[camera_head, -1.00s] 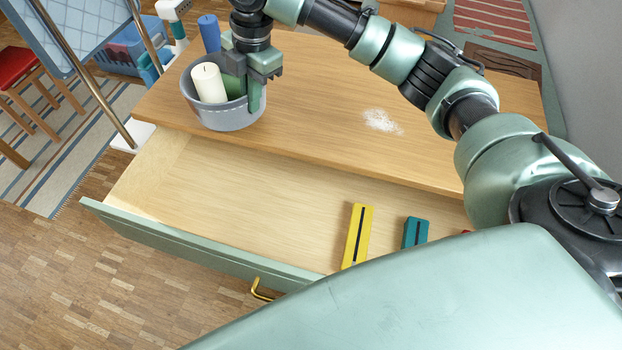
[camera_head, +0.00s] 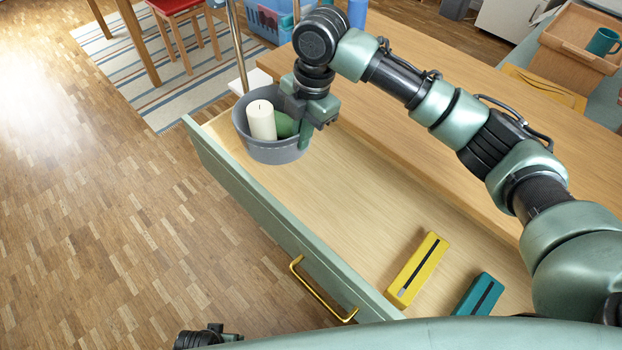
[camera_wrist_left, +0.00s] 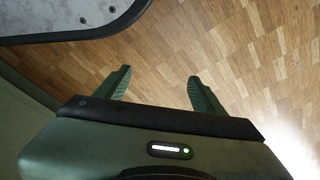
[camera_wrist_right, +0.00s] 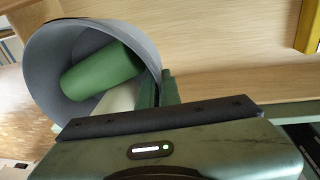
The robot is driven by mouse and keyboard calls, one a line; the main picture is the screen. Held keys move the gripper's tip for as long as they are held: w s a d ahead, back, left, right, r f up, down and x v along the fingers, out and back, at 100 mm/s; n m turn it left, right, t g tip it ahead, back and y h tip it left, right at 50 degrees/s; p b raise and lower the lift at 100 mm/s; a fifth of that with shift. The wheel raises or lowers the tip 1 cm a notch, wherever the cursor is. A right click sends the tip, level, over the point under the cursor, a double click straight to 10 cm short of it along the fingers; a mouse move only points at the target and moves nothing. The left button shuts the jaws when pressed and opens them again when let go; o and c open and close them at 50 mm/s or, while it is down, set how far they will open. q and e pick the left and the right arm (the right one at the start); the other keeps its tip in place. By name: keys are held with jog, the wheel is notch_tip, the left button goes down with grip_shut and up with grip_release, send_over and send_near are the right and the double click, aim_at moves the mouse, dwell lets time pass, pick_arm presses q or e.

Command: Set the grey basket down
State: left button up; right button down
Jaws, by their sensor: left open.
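The grey basket (camera_head: 268,150) is over the far left end of the open drawer (camera_head: 330,190) in the head view. It holds a white candle (camera_head: 262,120) and a green cylinder (camera_head: 285,125). My right gripper (camera_head: 306,122) is shut on the basket's right wall. In the right wrist view the basket (camera_wrist_right: 45,60) tilts across the picture, with the green cylinder (camera_wrist_right: 102,70) inside and the wall between the fingers (camera_wrist_right: 158,90). Whether its base touches the drawer floor cannot be told. My left gripper (camera_wrist_left: 160,88) is open and empty above the wooden floor.
In the drawer lie a yellow box (camera_head: 418,270) and a teal box (camera_head: 478,296), to the right; the drawer's middle is clear. The wooden top (camera_head: 400,135) lies behind. A blue crate (camera_head: 268,22) and a red stool (camera_head: 178,8) stand at the back.

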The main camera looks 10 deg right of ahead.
notch_tip(320, 180, down, 14)
jog(key=shift+f+b, duration=0.25)
jog(key=shift+b, duration=1)
pick_arm(q)
jog(key=w+r, duration=0.3)
jog(key=r, duration=0.6)
jog(key=shift+w+d+r+t, duration=0.15)
jog(key=shift+w+t, duration=0.05)
jog(key=shift+t, duration=0.1)
pick_arm(e)
jog(key=shift+f, duration=0.35)
jog(key=c, duration=2)
grip_release()
jog(key=shift+f, duration=0.25)
jog(key=shift+c, duration=0.2)
jog(key=o, duration=0.4)
pick_arm(q)
jog(key=shift+s, duration=0.1)
pick_arm(e)
jog(key=shift+r, duration=0.15)
